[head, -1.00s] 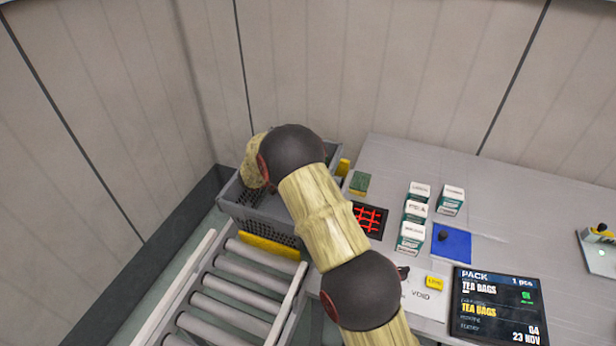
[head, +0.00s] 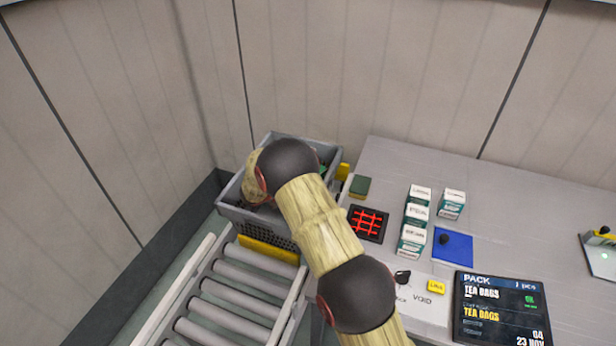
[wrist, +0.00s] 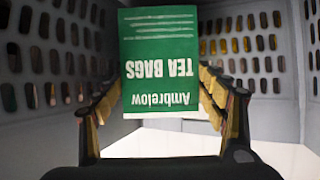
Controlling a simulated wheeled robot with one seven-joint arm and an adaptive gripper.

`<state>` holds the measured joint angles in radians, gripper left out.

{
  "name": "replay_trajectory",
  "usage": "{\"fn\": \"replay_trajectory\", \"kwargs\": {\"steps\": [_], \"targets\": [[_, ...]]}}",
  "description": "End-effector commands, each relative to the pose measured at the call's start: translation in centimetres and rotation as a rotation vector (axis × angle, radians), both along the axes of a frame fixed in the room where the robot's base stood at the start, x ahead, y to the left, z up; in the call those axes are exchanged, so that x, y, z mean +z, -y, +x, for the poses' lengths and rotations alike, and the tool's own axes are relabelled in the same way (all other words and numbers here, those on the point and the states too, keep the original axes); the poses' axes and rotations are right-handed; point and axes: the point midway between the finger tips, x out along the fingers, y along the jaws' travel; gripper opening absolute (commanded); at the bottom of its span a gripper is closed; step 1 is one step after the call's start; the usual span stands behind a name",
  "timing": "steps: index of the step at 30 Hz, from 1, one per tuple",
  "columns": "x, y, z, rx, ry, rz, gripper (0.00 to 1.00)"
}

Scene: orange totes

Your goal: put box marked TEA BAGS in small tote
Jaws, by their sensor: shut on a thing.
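The green and white box marked TEA BAGS (wrist: 160,62) shows upside down in the wrist view. My gripper (wrist: 165,95) is shut on it, with a finger along each side. Perforated grey walls surround the box in the wrist view, so it is held inside the small tote (wrist: 262,88). In the head view the grey tote (head: 262,228) stands at the end of the roller conveyor. My arm covers part of the tote there and hides the gripper. Whether the box touches the tote floor I cannot tell.
Several small white and green boxes (head: 414,214) stand on the grey table (head: 400,165) right of the tote. A red grid (head: 368,223), a blue mat (head: 453,247) and a PACK screen (head: 500,308) are also there. The rollers (head: 235,300) are clear.

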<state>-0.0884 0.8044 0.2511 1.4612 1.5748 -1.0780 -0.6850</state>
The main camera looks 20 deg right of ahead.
Motion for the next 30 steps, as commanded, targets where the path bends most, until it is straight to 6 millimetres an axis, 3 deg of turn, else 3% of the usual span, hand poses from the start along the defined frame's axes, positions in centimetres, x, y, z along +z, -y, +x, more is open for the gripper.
{"fn": "replay_trajectory", "kwargs": {"steps": [7, 8, 15, 18, 30], "targets": [[-0.39, 0.00, 0.05, 0.000, 0.001, -0.001, 0.37], [-0.48, 0.00, 0.00, 0.000, 0.000, 0.000, 0.72], [-0.48, 0.00, -0.01, 0.000, -0.001, 0.000, 0.86], [-0.48, 0.00, -0.01, 0.000, -0.001, 0.000, 0.90], [0.34, 0.00, 0.01, -0.001, 0.002, 0.001, 0.90]]}}
